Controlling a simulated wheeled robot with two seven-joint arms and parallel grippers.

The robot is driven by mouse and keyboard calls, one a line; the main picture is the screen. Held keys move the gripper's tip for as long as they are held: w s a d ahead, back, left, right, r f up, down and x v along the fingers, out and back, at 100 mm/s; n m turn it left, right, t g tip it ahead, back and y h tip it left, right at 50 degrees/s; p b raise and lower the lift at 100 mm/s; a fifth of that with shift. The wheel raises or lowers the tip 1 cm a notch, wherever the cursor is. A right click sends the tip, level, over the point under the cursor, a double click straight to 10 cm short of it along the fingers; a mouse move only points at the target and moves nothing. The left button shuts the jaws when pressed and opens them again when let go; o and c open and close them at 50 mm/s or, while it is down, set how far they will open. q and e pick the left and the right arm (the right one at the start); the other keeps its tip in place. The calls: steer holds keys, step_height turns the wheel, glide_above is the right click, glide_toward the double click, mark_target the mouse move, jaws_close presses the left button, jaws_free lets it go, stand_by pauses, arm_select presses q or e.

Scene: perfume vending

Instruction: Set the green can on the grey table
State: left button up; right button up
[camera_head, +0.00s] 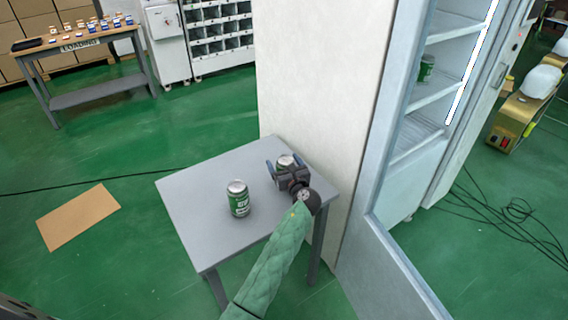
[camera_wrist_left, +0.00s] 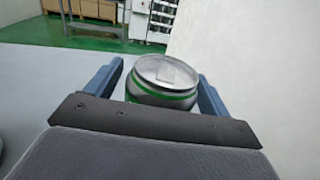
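A green can (camera_head: 238,199) with a silver top stands upright on the grey table (camera_head: 212,228). A second can (camera_head: 286,160) is over the table's far right part, between the blue fingers of my left gripper (camera_head: 284,165). In the left wrist view this can (camera_wrist_left: 164,79) shows a silver lid and a green band. A narrow gap shows between it and the left finger, and the right finger is close beside it. My left gripper looks open around it. The can's lower part is hidden by the gripper, so its contact with the table does not show. My right gripper is not in view.
A white cabinet wall (camera_head: 298,85) stands directly behind and right of the table. An open glass door (camera_head: 385,270) is to the right, with a green can (camera_head: 426,68) on a shelf inside. Cardboard (camera_head: 78,215) and cables lie on the floor.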

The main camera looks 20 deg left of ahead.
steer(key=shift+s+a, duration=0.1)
arm_select(q)
steer(key=shift+s+d, duration=0.15)
steer(key=shift+s, duration=0.05)
steer(key=shift+b+v, duration=0.4)
steer(key=shift+v, duration=0.65)
steer(key=v, duration=0.3)
steer(key=shift+s+d+f+b, duration=0.1)
steer(key=shift+b, duration=0.3)
steer(key=b+v, duration=0.1)
steer(key=v, duration=0.5)
steer(key=shift+s, duration=0.15)
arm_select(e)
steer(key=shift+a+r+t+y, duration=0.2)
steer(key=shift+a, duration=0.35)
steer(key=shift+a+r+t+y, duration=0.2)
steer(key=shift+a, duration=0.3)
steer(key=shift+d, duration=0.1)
